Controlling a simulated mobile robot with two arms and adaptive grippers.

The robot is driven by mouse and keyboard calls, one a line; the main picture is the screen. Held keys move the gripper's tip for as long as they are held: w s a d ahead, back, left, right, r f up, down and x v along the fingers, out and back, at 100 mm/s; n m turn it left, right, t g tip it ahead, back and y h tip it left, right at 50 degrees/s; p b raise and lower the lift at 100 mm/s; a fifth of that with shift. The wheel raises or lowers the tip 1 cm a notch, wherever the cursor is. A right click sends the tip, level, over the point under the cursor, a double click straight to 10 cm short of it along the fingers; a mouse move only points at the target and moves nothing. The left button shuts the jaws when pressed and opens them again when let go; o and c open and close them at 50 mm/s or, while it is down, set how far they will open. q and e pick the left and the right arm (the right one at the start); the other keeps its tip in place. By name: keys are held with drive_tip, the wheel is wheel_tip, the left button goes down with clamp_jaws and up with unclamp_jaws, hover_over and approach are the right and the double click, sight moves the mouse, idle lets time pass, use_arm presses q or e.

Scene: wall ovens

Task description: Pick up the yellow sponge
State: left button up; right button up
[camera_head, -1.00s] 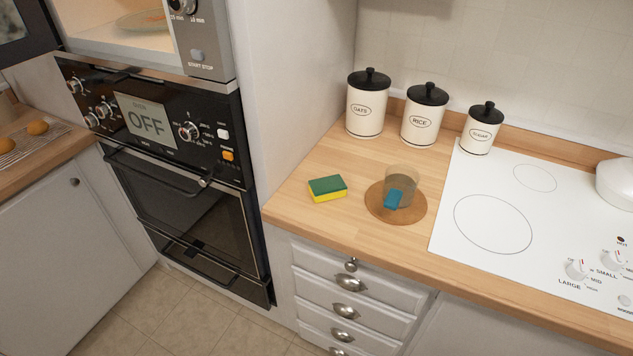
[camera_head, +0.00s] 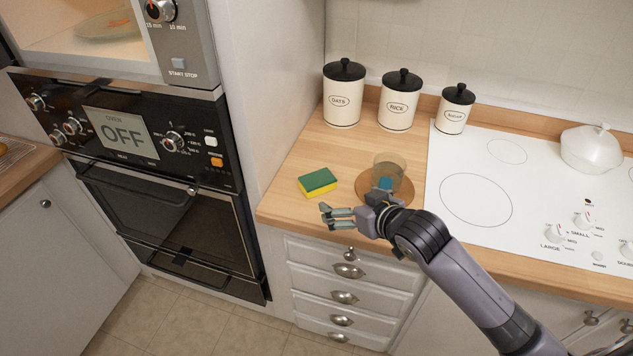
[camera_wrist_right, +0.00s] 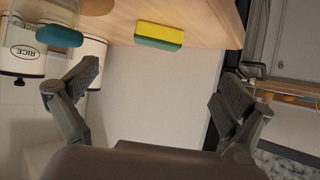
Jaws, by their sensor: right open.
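The yellow sponge (camera_head: 318,182) has a green top and lies on the wooden counter, left of a round cork mat. It also shows in the right wrist view (camera_wrist_right: 158,36), upside down near the top and ahead of the open fingers. My right gripper (camera_head: 326,216) is open and empty, near the counter's front edge, in front of the sponge and apart from it. In the wrist view its two fingers (camera_wrist_right: 155,88) are spread wide. My left gripper is in no view.
A glass (camera_head: 389,172) with a blue item stands on the cork mat (camera_head: 365,186), partly hidden by my right gripper. Three canisters (camera_head: 398,100) stand at the back. A white cooktop (camera_head: 480,180) is on the right. A tall oven cabinet (camera_head: 268,100) borders the counter's left.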

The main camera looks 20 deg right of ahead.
drive_tip(key=p, duration=0.2)
approach(318, 179)
drive_tip(key=x, duration=0.5)
drive_tip(key=shift+s+a+f, duration=0.1)
drive_tip(key=shift+a+f, duration=0.05)
drive_tip(key=shift+f, duration=0.2)
drive_tip(key=shift+w, duration=0.5)
drive_tip(key=p+x, duration=0.1)
drive_tip(key=x, duration=0.2)
drive_tip(key=shift+w+r, duration=0.1)
drive_tip(key=shift+r, duration=0.05)
drive_tip(key=shift+w+f, duration=0.4)
drive_tip(key=shift+w, duration=0.15)
drive_tip(key=shift+c, duration=0.4)
drive_tip(key=c, duration=1)
drive_tip(key=shift+c, duration=0.2)
